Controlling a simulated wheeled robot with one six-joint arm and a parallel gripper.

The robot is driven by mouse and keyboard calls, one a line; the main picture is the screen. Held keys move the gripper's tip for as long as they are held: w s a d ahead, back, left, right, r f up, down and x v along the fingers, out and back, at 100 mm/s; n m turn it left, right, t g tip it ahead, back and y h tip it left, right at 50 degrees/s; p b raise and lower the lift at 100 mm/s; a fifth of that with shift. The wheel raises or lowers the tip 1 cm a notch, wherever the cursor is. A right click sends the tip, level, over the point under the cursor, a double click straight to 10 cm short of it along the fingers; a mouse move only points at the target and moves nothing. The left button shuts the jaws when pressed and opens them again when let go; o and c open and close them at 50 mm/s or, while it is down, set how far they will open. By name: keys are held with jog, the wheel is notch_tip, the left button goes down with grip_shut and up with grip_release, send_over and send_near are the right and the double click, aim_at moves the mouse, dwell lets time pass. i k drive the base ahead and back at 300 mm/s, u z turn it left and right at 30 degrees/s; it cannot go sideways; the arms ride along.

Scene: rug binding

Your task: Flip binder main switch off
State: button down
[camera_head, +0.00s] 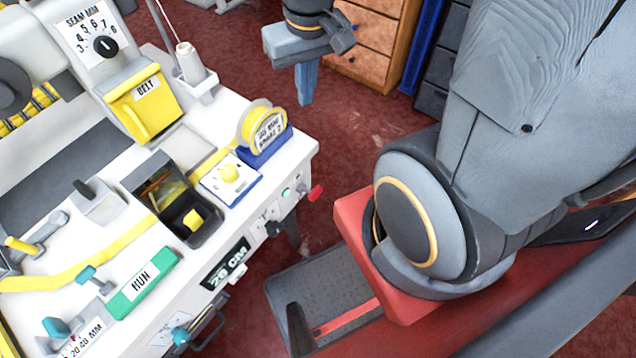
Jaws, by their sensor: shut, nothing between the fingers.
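The binder (60,175) is a white machine table at the left with many controls. Its front edge carries a small white switch plate (268,219) with dark parts, a pale round button (287,193) and a red knob (315,193). I cannot read a label that marks the main switch, nor tell its position. My gripper (306,98) is at the top middle, beyond the table's right end, with its blue-grey fingers pointing down. It is shut and empty, and appears apart from the controls.
A wooden drawer unit (368,40) stands behind. Red carpet (345,130) lies between.

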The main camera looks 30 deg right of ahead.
aim_at(313, 196)
jog(key=z, duration=0.8)
jog(key=k, duration=0.85)
jog(key=u, duration=1.05)
